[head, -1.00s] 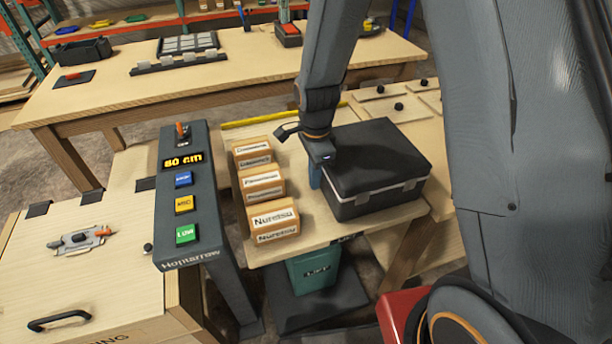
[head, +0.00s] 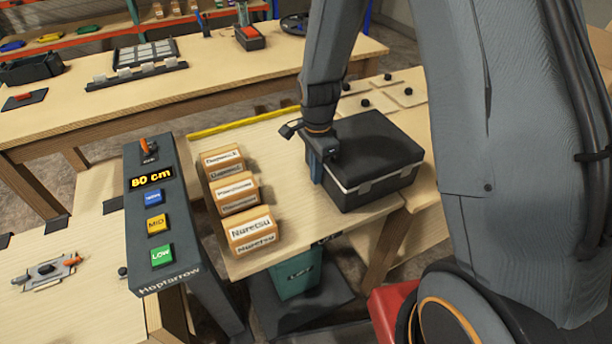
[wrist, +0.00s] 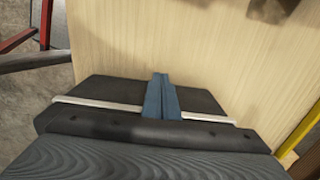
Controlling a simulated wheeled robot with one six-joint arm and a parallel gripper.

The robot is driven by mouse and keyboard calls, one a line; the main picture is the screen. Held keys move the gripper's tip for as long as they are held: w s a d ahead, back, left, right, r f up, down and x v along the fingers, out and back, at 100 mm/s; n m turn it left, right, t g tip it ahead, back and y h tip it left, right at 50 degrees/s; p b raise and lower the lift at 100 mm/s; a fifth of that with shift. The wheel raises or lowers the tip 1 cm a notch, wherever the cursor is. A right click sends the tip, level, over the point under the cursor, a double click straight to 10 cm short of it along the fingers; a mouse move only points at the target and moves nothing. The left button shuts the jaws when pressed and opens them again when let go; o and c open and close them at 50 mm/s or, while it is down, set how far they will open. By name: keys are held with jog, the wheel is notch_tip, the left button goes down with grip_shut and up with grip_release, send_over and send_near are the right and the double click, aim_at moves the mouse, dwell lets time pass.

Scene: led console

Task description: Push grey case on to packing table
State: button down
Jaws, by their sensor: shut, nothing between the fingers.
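The dark grey case (head: 372,160), with a pale band round its side, sits on the right part of the light wood lift table top (head: 300,240), at its right edge beside the adjoining wood table (head: 430,205). My gripper (head: 316,170) is shut and empty, its blue fingers pointing down at the case's left side, apparently touching it. The wrist view shows the blue fingers (wrist: 161,98) against the case (wrist: 100,120) and its pale band. I cannot tell from lettering which table is the packing table.
Several labelled cartons (head: 248,228) stand in a row left of the case. A control console (head: 155,215) reads 80 cm. A yellow strip (head: 235,123) lines the far edge. Flat panels with black knobs (head: 390,90) lie on the right table. A long bench (head: 190,95) stands behind.

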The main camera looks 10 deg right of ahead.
jog(key=w+d, duration=0.2)
jog(key=d, duration=0.6)
jog(key=w+d+b, duration=0.1)
jog(key=w+d, duration=0.2)
jog(key=d, duration=0.6)
jog(key=w+d+b, duration=0.1)
jog(key=w+d, duration=0.1)
jog(key=d, duration=0.7)
jog(key=shift+w+d, duration=0.15)
jog(key=shift+w, duration=0.1)
